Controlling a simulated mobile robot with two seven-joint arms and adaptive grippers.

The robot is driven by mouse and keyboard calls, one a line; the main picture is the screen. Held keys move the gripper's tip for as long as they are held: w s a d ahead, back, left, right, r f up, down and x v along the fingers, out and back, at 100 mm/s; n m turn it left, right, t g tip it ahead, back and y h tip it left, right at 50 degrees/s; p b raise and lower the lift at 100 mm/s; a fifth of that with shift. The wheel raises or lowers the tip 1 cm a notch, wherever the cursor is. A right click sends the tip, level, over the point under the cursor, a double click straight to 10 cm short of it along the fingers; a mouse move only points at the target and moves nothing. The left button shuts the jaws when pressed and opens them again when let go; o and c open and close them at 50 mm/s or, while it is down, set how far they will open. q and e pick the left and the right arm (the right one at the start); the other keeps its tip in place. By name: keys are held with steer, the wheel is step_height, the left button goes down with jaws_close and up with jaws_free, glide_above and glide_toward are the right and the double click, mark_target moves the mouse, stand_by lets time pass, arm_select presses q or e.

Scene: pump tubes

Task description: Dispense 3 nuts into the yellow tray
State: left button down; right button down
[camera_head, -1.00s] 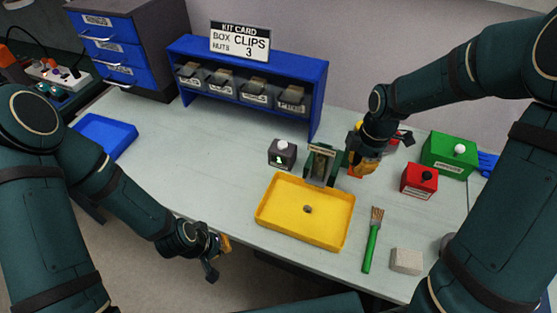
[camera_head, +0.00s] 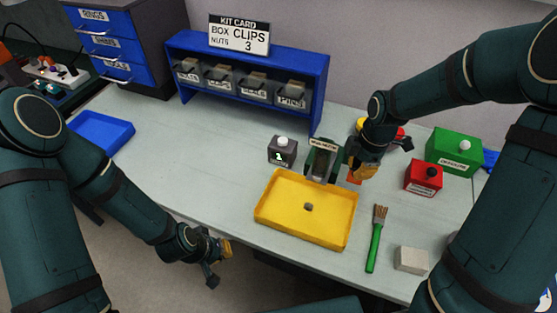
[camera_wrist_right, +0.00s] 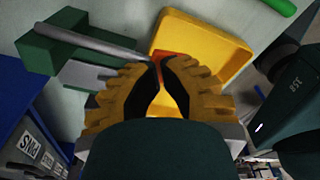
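The yellow tray (camera_head: 270,217) lies on the table and holds one small dark nut (camera_head: 308,207). The green dispenser (camera_head: 323,160) stands behind it, and a red-orange part (camera_head: 354,178) sits at its right side. A dark counter box (camera_head: 282,151) left of the dispenser appears to read 1. My right gripper (camera_head: 364,172) is beside the dispenser, low over the red-orange part. My left gripper (camera_head: 220,264) is open and empty in front of the table edge.
The kit card (camera_head: 239,35) reads NUTS 3 above a blue bin rack (camera_head: 320,100). Right of the tray are a green-handled brush (camera_head: 374,247), a grey block (camera_head: 411,260), a red box (camera_head: 423,177) and a green box (camera_head: 453,150). A blue tray (camera_head: 103,135) lies left.

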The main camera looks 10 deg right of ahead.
steer(key=shift+f+b, duration=0.5)
steer(key=shift+f, duration=0.4)
steer(key=shift+r, duration=0.15)
step_height(320, 180, up, 10)
steer(key=p, duration=0.7)
steer(key=shift+p, duration=0.3)
